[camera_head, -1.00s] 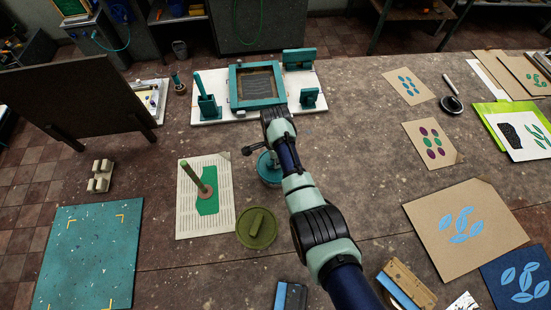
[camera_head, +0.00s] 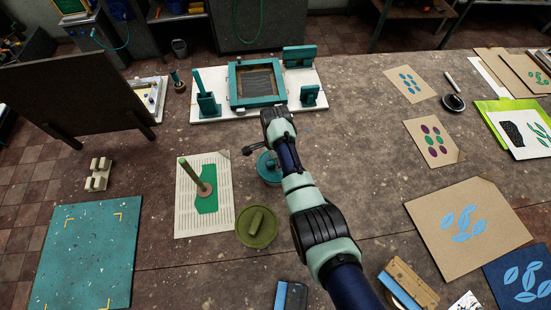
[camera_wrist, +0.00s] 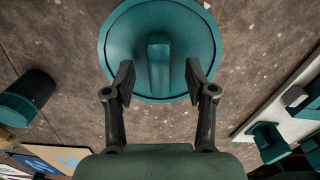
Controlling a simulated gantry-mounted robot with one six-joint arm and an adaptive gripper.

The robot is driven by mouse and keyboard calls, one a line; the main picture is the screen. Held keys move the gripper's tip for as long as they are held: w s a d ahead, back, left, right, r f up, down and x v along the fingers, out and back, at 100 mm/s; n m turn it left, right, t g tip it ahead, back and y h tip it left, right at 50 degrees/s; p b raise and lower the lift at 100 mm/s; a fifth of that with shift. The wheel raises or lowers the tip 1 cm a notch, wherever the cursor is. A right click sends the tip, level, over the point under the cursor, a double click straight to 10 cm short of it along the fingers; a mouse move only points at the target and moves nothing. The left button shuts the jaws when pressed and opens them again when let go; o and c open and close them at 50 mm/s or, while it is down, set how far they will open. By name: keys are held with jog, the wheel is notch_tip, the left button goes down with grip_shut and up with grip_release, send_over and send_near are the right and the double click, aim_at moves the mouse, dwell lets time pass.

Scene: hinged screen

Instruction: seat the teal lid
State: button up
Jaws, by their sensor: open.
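The teal lid (camera_wrist: 159,20) is a round disc with a raised rim and a bar handle (camera_wrist: 158,62) across its middle, seen from above in the wrist view. In the head view a teal round shape (camera_head: 268,170) shows partly behind my arm, left of it. My gripper (camera_wrist: 159,78) is open, with one finger on each side of the handle and a gap on both sides. In the head view my gripper (camera_head: 262,149) is over the teal shape, its fingers partly hidden. I cannot tell what the lid rests on.
An olive lid (camera_head: 257,226) lies close in front, left of my arm. A stick stands on a green-marked sheet (camera_head: 222,225) to the left. The teal hinged screen (camera_head: 280,100) on its white base stands behind. Printed cards (camera_head: 470,255) lie to the right.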

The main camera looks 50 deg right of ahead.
jog(key=shift+o, duration=0.7)
notch_tip(320, 180, up, 8)
jog(key=p, duration=0.7)
jog(key=shift+r+p, duration=0.15)
jog(key=shift+p, duration=0.25)
